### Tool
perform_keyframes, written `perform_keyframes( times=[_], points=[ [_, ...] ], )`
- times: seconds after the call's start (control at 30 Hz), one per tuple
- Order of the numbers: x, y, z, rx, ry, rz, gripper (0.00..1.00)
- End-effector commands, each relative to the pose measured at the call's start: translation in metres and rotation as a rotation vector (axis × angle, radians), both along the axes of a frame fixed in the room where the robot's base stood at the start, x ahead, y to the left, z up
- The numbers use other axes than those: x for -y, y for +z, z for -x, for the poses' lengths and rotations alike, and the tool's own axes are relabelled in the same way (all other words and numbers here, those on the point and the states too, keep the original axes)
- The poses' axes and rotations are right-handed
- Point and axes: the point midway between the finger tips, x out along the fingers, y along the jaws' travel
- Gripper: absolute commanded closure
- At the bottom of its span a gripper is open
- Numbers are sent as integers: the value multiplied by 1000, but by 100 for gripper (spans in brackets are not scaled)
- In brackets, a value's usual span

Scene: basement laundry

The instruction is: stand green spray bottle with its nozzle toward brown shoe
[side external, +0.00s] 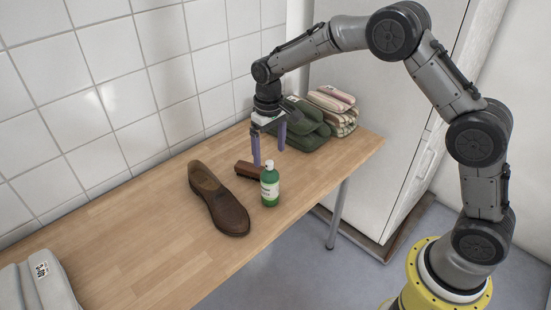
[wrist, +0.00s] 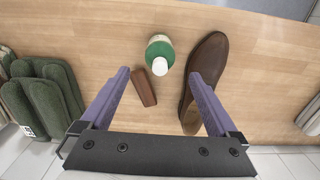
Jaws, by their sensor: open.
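The green spray bottle (side external: 270,187) stands upright on the wooden table, with a white top and a pale label. In the wrist view the bottle (wrist: 160,47) is seen from above; I cannot tell which way its nozzle points. The brown shoe (side external: 222,203) lies just left of the bottle in the side view, apart from it. In the wrist view the shoe (wrist: 205,62) is to the bottle's right. My gripper (side external: 269,157) is open and empty, pointing down above the table behind the bottle. Its purple fingers (wrist: 160,75) are spread wide in the wrist view.
A small brown block or brush (side external: 248,170) lies close behind the bottle and also shows in the wrist view (wrist: 144,88). A green folded bundle (side external: 303,125) and striped folded cloths (side external: 333,110) lie at the back. A grey item (side external: 40,282) is at front left. Tiled wall runs behind.

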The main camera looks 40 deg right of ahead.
Motion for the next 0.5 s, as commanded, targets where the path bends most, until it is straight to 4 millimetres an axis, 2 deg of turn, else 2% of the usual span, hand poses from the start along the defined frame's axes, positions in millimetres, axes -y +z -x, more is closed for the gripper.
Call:
perform_keyframes(
  times=[0.27, 0.37, 0.47, 0.5],
  points=[
    [1, 12, 3, 10, 0, -1, 5],
    [4, 36, 15, 40, -1, -3, 5],
    [9, 76, 41, 92, -1, -5, 5],
    [11, 92, 55, 115, -1, -6, 5]
  ],
)
